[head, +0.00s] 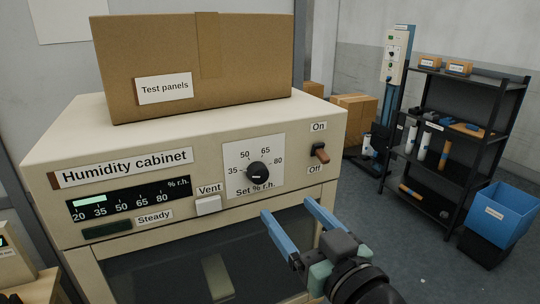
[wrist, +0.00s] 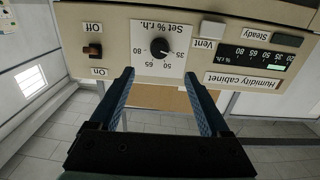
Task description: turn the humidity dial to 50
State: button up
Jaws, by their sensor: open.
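The humidity dial (head: 258,172) is a round black knob on a white plate marked 35, 50, 65 and 80, on the front of the cream humidity cabinet (head: 215,125). Its white pointer mark appears to face 35. The dial also shows upside down in the wrist view (wrist: 159,47). My gripper (head: 287,207) has blue fingers, open and empty, below and in front of the dial plate. In the wrist view, the fingertips (wrist: 160,73) stand apart on either side of the dial, not touching it. The display (head: 127,199) shows a green bar reaching about 35.
Right of the dial is an On/Off switch (head: 320,153); left and below is a white Vent button (head: 208,205). A cardboard box (head: 200,65) labelled Test panels sits on the cabinet. A black shelf (head: 455,135) and blue bin (head: 500,214) stand farther right. Open floor lies between.

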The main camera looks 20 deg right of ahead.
aim_at(261, 175)
jog(key=w+p, duration=0.1)
jog(key=w, duration=0.2)
jog(key=w+p, duration=0.2)
jog(key=w, duration=0.2)
jog(key=w+p, duration=0.1)
jog(key=w, duration=0.3)
jog(key=shift+a+r, duration=0.1)
jog(key=shift+r, duration=0.15)
jog(key=shift+w+f+p, duration=0.15)
jog(key=shift+w+p, duration=0.15)
jog(key=shift+w, duration=0.35)
grip_shut()
